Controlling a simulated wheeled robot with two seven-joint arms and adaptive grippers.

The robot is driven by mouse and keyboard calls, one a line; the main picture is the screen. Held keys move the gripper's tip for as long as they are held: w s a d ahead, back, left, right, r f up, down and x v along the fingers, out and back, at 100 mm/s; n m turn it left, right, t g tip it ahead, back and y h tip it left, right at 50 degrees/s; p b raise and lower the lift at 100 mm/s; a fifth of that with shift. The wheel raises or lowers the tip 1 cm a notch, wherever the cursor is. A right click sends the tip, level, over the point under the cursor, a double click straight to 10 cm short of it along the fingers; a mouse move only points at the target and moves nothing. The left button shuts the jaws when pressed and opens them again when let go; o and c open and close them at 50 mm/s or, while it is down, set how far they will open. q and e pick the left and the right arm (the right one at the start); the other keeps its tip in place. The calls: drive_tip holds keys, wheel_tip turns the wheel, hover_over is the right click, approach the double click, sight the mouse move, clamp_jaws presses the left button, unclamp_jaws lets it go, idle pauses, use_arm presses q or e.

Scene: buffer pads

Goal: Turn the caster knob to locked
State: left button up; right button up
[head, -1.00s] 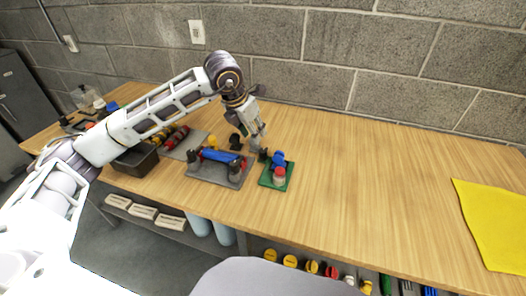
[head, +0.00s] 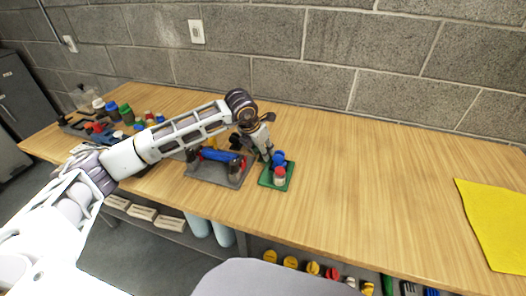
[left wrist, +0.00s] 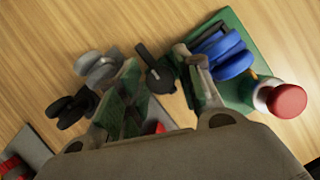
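A small green base (head: 267,182) stands on the table below my left gripper. It carries blue round parts (head: 279,158) and a red-capped white post (head: 280,173). In the left wrist view the green base (left wrist: 240,30), blue parts (left wrist: 230,52) and red cap (left wrist: 287,101) lie right of the fingers. A black knob-like part with a short arm (left wrist: 157,72) shows between the spread fingers; whether they touch it I cannot tell. My left gripper (head: 267,155) is open at the base's back left side; its fingers also show in the left wrist view (left wrist: 162,95). My right gripper is out of view.
A grey board (head: 210,176) with a blue cylinder (head: 220,155) and dark posts stands just left of the green base. Several coloured items crowd the table's left end. A yellow sheet (head: 495,220) lies at the right. The middle right is clear.

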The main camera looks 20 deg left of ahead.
use_arm(q)
drive_tip(key=shift+w+d+f, duration=0.1)
drive_tip(key=shift+f, duration=0.25)
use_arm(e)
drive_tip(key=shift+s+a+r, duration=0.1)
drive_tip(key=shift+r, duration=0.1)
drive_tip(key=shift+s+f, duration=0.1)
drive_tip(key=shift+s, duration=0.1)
